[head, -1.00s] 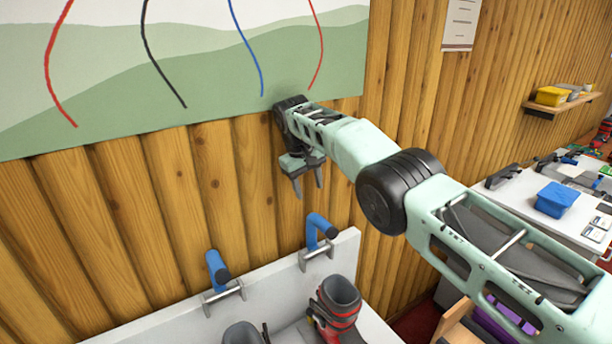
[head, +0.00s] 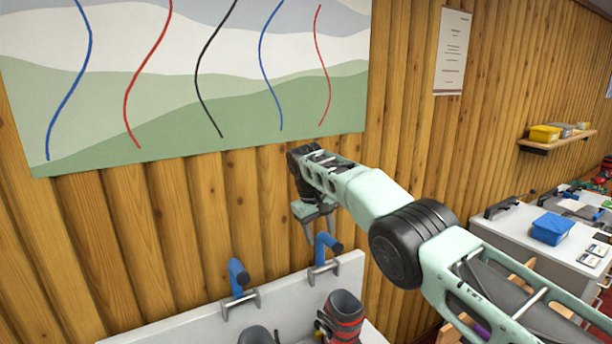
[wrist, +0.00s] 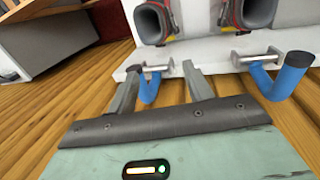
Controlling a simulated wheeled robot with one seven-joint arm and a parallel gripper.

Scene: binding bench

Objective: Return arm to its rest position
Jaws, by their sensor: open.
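My gripper (head: 321,226) hangs from my outstretched arm in front of the log wall, above the back edge of the white bench (head: 290,296). Its fingers are apart and empty. Two blue-handled clamps stand on the bench's back edge, a left one (head: 238,277) and a right one (head: 325,248). The right clamp is just below the fingertips in the head view; I cannot tell whether they touch.
A red and grey boot (head: 343,315) stands on the bench, beside a dark boot (head: 257,336) partly cut off. A painted panel (head: 100,110) hangs on the wall behind. At right are a white table with a blue bin (head: 551,229) and a wall shelf (head: 556,143).

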